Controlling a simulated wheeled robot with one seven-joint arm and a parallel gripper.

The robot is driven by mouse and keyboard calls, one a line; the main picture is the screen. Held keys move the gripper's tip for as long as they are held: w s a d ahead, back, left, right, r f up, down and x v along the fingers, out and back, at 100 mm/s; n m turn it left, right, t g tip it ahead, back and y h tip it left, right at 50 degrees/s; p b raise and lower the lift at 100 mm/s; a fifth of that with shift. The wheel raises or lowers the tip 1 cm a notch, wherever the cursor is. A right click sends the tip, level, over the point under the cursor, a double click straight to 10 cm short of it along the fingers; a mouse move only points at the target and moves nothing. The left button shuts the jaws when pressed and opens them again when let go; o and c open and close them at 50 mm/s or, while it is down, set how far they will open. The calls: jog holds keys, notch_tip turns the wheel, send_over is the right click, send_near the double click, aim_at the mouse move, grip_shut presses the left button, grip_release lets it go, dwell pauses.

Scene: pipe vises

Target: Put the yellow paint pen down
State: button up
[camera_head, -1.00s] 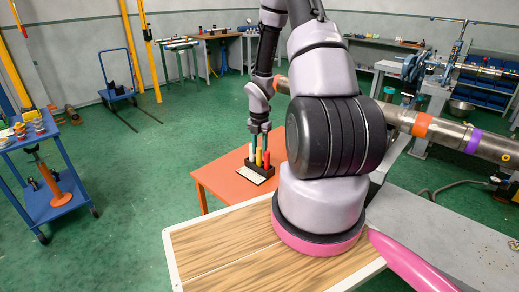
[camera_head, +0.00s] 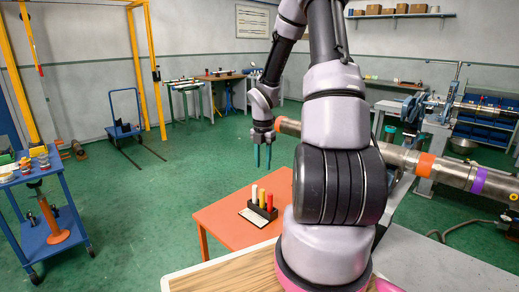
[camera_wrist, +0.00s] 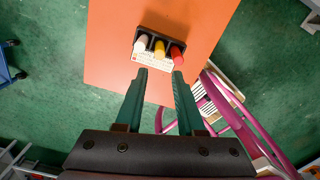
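The yellow paint pen (camera_head: 262,197) stands upright in a black holder (camera_head: 257,214), between a white pen (camera_head: 254,192) and a red pen (camera_head: 270,202). The holder is on an orange table (camera_head: 222,217). In the wrist view the yellow pen (camera_wrist: 159,47) is the middle one of the row, beyond my fingertips. My gripper (camera_head: 262,156) is above the holder, clear of the pens. In the wrist view its two green fingers (camera_wrist: 159,74) are spread apart with nothing between them.
A light labelled card (camera_head: 254,217) lies at the front of the holder. A steel pipe (camera_head: 405,158) with orange and purple bands runs to the right behind my arm. A blue cart (camera_head: 52,230) stands at the left. The green floor between is clear.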

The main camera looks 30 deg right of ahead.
jog(key=s+a+r+m+t+h, duration=0.1)
jog(key=s+a+r+m, duration=0.2)
jog(key=r+m, duration=0.55)
jog(key=s+a+r+m+t, duration=0.25)
jog(key=r+m, duration=0.25)
jog(key=r, duration=0.6)
jog(key=s+a+r+m+t+y, duration=0.1)
jog(key=s+a+r+m+t, duration=0.1)
jog(key=s+a+r+m, duration=0.2)
jog(key=s+a+r+m+t+y, duration=0.1)
jog(key=s+a+r+m, duration=0.3)
jog(key=s+r+m, duration=0.4)
jog(key=s+m+y, duration=0.1)
jog(key=s+m, duration=0.1)
jog(key=m, duration=0.1)
jog(key=shift+s+r+m+t, duration=0.15)
jog(key=shift+m+t, duration=0.2)
